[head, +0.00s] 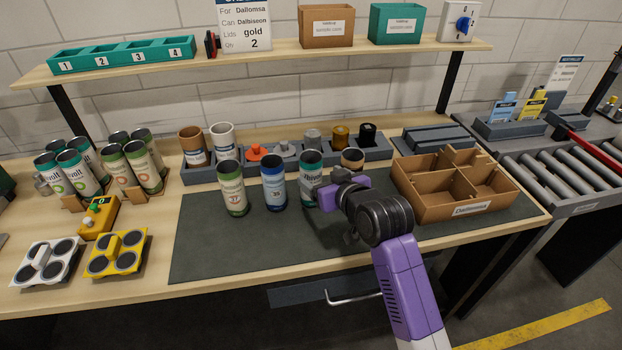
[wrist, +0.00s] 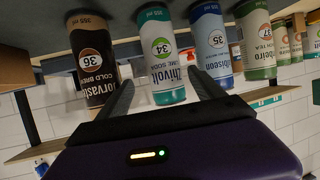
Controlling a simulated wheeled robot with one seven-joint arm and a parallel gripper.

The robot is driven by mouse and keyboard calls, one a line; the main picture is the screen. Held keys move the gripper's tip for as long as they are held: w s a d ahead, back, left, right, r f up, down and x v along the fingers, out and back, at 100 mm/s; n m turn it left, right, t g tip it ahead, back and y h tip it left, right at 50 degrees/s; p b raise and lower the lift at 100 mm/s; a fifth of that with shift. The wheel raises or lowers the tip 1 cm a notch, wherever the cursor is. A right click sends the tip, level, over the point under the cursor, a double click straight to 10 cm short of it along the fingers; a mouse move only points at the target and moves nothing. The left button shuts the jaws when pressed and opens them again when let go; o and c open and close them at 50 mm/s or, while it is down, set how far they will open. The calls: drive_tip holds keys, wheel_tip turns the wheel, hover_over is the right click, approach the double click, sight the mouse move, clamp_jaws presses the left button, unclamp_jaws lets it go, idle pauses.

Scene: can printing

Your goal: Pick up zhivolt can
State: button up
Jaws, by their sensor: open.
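The zhivolt can (head: 311,175), white and teal with a dark top, stands on the dark mat in a row of cans. In the wrist view the zhivolt can (wrist: 162,45) bears the number 34 and lies between my fingers. My gripper (wrist: 160,88) is open, with one finger on each side of the can's near end. Whether the fingers touch it I cannot tell. In the head view my purple gripper (head: 340,188) is just right of the can, and its fingers are mostly hidden.
A blue-and-white can (head: 273,183) and a green-and-white can (head: 232,188) stand to the left. A dark cold brew can (wrist: 92,65) stands close on the other side. A divided cardboard box (head: 430,209) sits to the right. The mat's front left (head: 215,255) is clear.

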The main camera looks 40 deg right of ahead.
drive_tip(key=shift+a+p+x, duration=0.2)
drive_tip(key=shift+p+x, duration=0.05)
drive_tip(key=shift+x, duration=1.1)
drive_tip(key=shift+a+p+x, duration=0.2)
drive_tip(key=shift+p+x, duration=0.05)
drive_tip(key=shift+x, duration=1.1)
drive_tip(key=shift+w+f, duration=0.1)
drive_tip(key=shift+c, duration=0.3)
drive_tip(key=c, duration=1.3)
drive_tip(key=shift+c, duration=0.2)
